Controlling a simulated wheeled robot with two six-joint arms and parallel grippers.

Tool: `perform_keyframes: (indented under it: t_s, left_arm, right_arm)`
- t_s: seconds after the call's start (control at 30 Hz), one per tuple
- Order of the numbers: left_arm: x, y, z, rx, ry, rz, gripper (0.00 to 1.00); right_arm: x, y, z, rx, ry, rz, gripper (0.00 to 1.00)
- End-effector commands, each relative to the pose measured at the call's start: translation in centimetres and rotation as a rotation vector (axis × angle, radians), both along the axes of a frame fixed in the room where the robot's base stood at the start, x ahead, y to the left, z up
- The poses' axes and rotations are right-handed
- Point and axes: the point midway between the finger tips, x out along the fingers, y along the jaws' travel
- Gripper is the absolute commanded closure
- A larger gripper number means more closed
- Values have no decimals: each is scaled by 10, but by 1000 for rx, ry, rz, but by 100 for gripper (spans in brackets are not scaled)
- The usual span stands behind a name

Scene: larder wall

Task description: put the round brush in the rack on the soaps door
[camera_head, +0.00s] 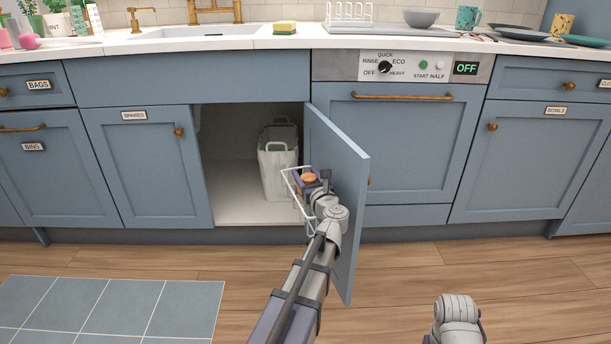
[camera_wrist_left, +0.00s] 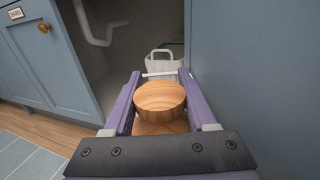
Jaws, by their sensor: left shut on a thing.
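The round brush shows as a round wooden top (camera_wrist_left: 160,97) between the purple fingers of my left gripper (camera_wrist_left: 160,92) in the left wrist view. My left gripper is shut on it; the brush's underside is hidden. In the head view the brush (camera_head: 309,178) is at the inner face of the open cabinet door (camera_head: 338,165), at the white wire rack (camera_head: 292,186). A white rack bar (camera_wrist_left: 160,74) shows just beyond the brush in the wrist view. Whether the brush touches the rack, I cannot tell. My right gripper is out of view.
The open cabinet holds a white bin (camera_head: 277,165), also in the wrist view (camera_wrist_left: 158,62). The door stands close to the right of my left gripper. A sponge (camera_head: 284,28) is on the counter above. The floor at left has a blue tiled mat (camera_head: 110,305).

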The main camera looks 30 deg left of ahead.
Motion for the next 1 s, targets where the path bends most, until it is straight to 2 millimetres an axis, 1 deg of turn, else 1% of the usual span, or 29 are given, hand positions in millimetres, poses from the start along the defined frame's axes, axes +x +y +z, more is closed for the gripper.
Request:
perform_keyframes:
  t_s: [0.1,0.2,0.23,0.47,0.5,0.77,0.87,0.93,0.97,1.0]
  left_arm:
    - [0,0,-5,0,0,0,100]
    - [0,0,-4,0,0,0,100]
    - [0,0,-4,0,0,0,41]
    - [0,0,-4,-1,0,0,15]
    - [0,0,-4,-1,0,0,13]
    - [0,0,-2,-1,0,0,13]
    - [0,0,6,-1,0,0,13]
    - [-1,-1,15,0,0,0,13]
    - [-8,-8,9,0,0,-3,13]
    - [-15,-15,8,0,0,-3,13]
  right_arm:
    - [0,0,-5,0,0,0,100]
    - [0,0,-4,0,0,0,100]
    - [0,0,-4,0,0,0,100]
    - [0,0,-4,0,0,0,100]
    - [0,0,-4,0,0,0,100]
    - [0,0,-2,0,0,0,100]
    - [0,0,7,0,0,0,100]
    - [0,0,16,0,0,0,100]
    - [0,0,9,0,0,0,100]
    - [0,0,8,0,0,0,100]
